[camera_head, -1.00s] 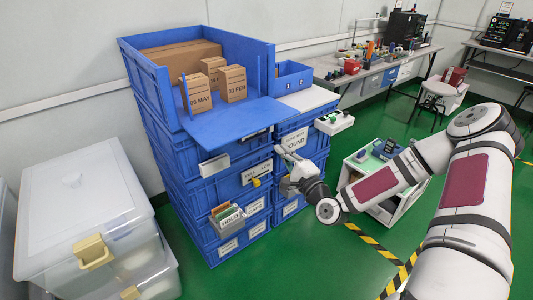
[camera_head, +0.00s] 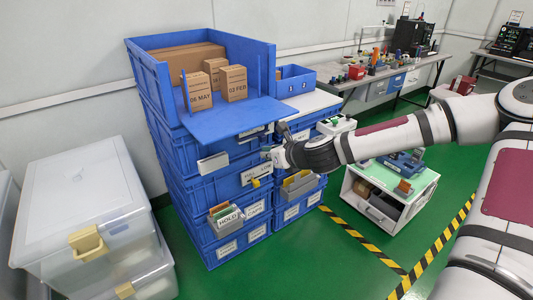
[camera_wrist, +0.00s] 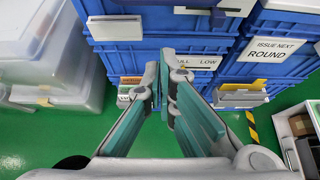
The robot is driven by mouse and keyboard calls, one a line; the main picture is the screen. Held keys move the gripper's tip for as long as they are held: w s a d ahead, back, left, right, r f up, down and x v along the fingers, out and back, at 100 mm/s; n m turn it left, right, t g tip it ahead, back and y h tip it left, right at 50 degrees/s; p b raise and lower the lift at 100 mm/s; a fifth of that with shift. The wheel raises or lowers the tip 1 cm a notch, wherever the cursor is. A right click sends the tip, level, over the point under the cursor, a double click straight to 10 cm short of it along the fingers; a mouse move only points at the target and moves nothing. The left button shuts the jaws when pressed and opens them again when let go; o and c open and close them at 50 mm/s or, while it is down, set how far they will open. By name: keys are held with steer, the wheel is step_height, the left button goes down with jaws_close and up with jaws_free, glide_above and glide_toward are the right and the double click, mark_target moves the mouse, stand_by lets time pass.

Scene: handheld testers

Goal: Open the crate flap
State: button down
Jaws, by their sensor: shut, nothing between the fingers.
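The top blue crate (camera_head: 152,85) stands on a stack of blue crates. Its front flap (camera_head: 238,119) is folded down and juts out as a roughly level shelf. Cardboard boxes inside show through the opening, including one marked 06 MAY (camera_head: 197,91). My gripper (camera_head: 272,155) is below and to the right of the flap, in front of the stack. In the wrist view its fingers (camera_wrist: 159,75) are together with nothing between them. They point toward the crate with the PULL LOW label (camera_wrist: 197,62). Touch with the crate cannot be told.
Bins hang on the stack, one marked HOLD (camera_head: 228,218). A neighbouring crate stack bears an ISSUE NEXT ROUND label (camera_wrist: 272,50). A white cart (camera_head: 385,205) stands at right, and clear plastic boxes (camera_head: 85,210) stand at left. Green floor (camera_head: 310,260) in front is free.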

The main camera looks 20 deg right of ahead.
mark_target(242, 123)
steer(key=b+x, duration=0.2)
steer(key=x, duration=0.7)
steer(key=shift+s+d+r, duration=0.1)
steer(key=shift+s+r, duration=0.1)
steer(key=shift+r, duration=0.55)
steer(key=shift+s+d+r, duration=0.1)
steer(key=shift+s+r, duration=0.15)
steer(key=shift+r, duration=0.45)
steer(key=shift+s+d+r, duration=0.1)
steer(key=shift+s+r, duration=0.1)
steer(key=shift+r, duration=0.55)
steer(key=shift+r+p, duration=0.1)
steer(key=shift+p, duration=0.2)
steer(key=r+p, duration=0.1)
steer(key=p, duration=0.1)
steer(key=r+p, duration=0.1)
steer(key=r, duration=0.1)
steer(key=shift+s+d+r+p, duration=0.15)
steer(key=shift+s+p, duration=0.2)
steer(key=shift+p, duration=0.05)
